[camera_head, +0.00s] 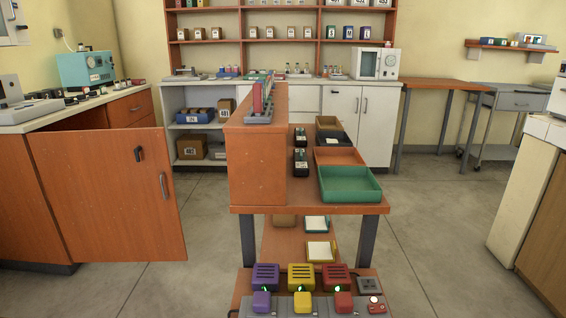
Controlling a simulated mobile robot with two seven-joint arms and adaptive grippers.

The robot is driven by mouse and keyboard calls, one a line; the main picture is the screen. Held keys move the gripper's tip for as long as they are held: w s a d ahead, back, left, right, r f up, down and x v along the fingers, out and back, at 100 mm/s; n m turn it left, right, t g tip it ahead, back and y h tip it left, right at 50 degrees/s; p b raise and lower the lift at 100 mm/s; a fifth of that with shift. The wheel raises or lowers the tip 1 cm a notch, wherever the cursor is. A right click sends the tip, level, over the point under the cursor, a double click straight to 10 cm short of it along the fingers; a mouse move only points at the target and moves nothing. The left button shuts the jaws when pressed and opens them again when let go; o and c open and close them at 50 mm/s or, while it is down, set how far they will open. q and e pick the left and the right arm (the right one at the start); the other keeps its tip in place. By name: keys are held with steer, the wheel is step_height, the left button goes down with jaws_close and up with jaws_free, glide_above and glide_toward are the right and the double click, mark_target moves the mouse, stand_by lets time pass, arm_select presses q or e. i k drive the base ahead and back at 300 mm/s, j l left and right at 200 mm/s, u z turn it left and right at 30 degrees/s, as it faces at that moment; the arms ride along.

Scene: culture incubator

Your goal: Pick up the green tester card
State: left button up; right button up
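I cannot make out a green tester card for certain. A grey rack (259,117) stands on top of the wooden cabinet in the middle, with thin upright cards in it; the near one (257,97) looks red or pink. Others behind it are too small and overlapped to tell their colours. Neither of my grippers shows in the head view.
A green tray (349,196) and an orange tray (338,157) lie on the table right of the cabinet. Purple, yellow and red devices (301,277) stand at the near end. A cabinet door (110,195) stands open at left. Floor is clear on both sides.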

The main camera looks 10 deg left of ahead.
mark_target(104, 90)
steer(key=i+l+z, duration=0.1)
steer(key=l+z, duration=0.2)
steer(key=i+l+z, duration=0.15)
steer(key=l+z, duration=0.2)
steer(key=i+l+z, duration=0.85)
steer(key=i, duration=0.3)
steer(key=i+j+u, duration=0.1)
steer(key=i+u, duration=0.6)
steer(key=u, duration=0.2)
steer(key=i+l+u, duration=0.1)
steer(key=i+u, duration=0.75)
steer(key=i, duration=1.95)
steer(key=i+l+u, duration=0.1)
steer(key=i, duration=0.8)
steer(key=i+j+u, duration=0.1)
steer(key=i+u, duration=0.7)
steer(key=i+l+u, duration=0.15)
steer(key=i+u, duration=0.25)
steer(key=i+j+u, duration=0.15)
steer(key=i+u, duration=0.6)
steer(key=u, duration=0.15)
steer(key=i+l+u, duration=0.1)
steer(key=i+u, duration=0.35)
steer(key=i+j+u, duration=0.15)
steer(key=i, duration=0.45)
steer(key=i+j+u, duration=0.2)
steer(key=i, duration=0.45)
steer(key=l, duration=0.1)
